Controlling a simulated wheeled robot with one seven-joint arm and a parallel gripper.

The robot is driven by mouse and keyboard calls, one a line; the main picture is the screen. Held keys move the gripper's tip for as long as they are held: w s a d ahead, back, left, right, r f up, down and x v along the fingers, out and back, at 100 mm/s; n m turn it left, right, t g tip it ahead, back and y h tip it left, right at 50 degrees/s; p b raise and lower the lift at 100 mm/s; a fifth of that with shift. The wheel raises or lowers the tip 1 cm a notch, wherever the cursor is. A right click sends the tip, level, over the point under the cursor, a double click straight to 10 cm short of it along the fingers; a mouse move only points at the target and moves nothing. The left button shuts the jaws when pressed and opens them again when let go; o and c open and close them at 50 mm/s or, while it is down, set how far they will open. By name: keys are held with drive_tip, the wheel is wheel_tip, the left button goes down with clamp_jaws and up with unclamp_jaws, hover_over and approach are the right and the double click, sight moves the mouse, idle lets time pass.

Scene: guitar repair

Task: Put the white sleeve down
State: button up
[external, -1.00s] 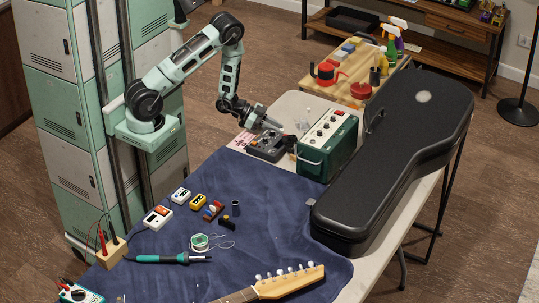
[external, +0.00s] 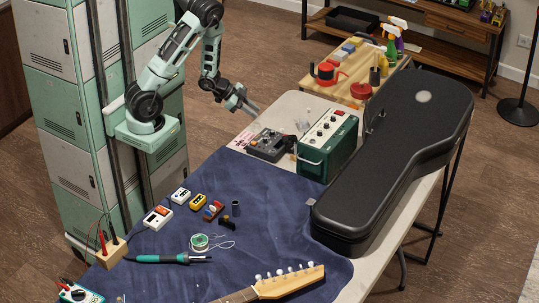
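A small pale, whitish item (external: 303,125), possibly the white sleeve, is at the far end of the table, beside the left end of the green amplifier. It is too small to identify for certain. My gripper (external: 252,109) is in the air above and left of the grey pedal unit (external: 268,145), apart from that pale item. The fingers are small and seen from the side. I cannot tell whether they are open or shut, and no object shows clearly between them.
The green amplifier (external: 327,143) and black guitar case (external: 400,160) stand on the right of the table. Small pedals (external: 198,202), a soldering iron (external: 165,259) and a guitar neck (external: 290,281) lie on the blue mat (external: 270,215). The mat's middle is mostly clear.

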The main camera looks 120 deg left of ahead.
drive_tip(key=s+d+r+n+g, duration=0.1)
drive_tip(key=d+r+n+g, duration=0.1)
drive_tip(key=r+g, duration=0.4)
drive_tip(key=shift+d+r+n+y, duration=0.3)
drive_tip(key=shift+d+y, duration=0.1)
drive_tip(key=shift+d, duration=0.35)
drive_tip(key=shift+o, duration=0.4)
drive_tip(key=s+d+r+n+g+h, duration=0.1)
drive_tip(key=d+r+h, duration=0.1)
drive_tip(key=d, duration=0.5)
drive_tip(key=s+d+r+n+g+h, duration=0.1)
drive_tip(key=s+d+r+g+h, duration=0.1)
drive_tip(key=d, duration=0.5)
drive_tip(key=shift+s+d+r+h, duration=0.3)
drive_tip(key=shift+d+r, duration=0.1)
drive_tip(key=shift+r, duration=0.2)
